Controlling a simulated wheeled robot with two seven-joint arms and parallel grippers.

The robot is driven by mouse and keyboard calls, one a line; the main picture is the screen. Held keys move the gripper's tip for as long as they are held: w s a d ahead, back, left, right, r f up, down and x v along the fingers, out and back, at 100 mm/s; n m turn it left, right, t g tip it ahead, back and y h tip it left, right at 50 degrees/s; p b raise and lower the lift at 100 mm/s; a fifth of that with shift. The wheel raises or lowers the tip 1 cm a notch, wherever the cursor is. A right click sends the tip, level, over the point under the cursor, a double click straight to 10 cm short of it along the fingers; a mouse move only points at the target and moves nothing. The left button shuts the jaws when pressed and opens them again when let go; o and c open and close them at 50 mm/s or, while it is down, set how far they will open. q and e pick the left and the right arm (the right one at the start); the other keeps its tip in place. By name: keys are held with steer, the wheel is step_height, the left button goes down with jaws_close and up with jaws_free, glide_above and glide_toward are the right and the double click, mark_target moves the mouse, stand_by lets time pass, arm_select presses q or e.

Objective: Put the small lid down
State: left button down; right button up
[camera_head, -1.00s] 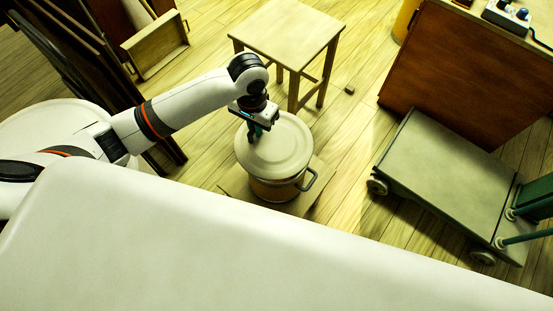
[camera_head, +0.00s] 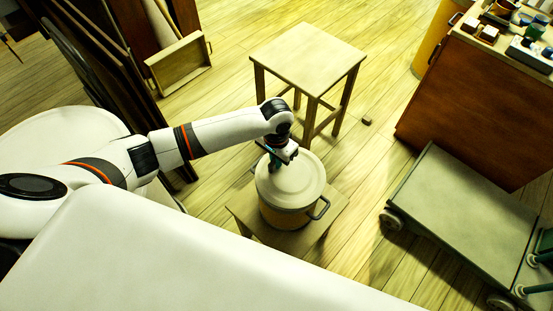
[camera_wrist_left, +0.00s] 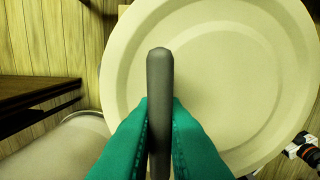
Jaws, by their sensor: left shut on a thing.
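The small lid (camera_head: 293,184) is a pale cream disc over a tan pot (camera_head: 287,217) with dark side handles. It covers the pot's mouth; whether it touches the rim all round I cannot tell. My left gripper (camera_head: 275,163) is above the lid's far left part. In the left wrist view the lid (camera_wrist_left: 235,75) shows raised rings, and my left gripper's green fingers (camera_wrist_left: 159,125) are shut on its dark grey bar handle (camera_wrist_left: 160,70). My right gripper is not in view.
The pot stands on a low wooden platform (camera_head: 328,222). A wooden stool (camera_head: 308,55) stands behind it. A flat cart (camera_head: 460,220) and a brown cabinet (camera_head: 480,110) are at the right. An open wooden box (camera_head: 180,65) lies back left. Floor between pot and cart is clear.

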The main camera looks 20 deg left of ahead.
arm_select(q)
steer(key=shift+f, duration=0.15)
steer(key=c, duration=1.5)
jaws_free()
step_height(320, 180, up, 12)
steer(key=p, duration=0.2)
steer(key=shift+r, duration=0.2)
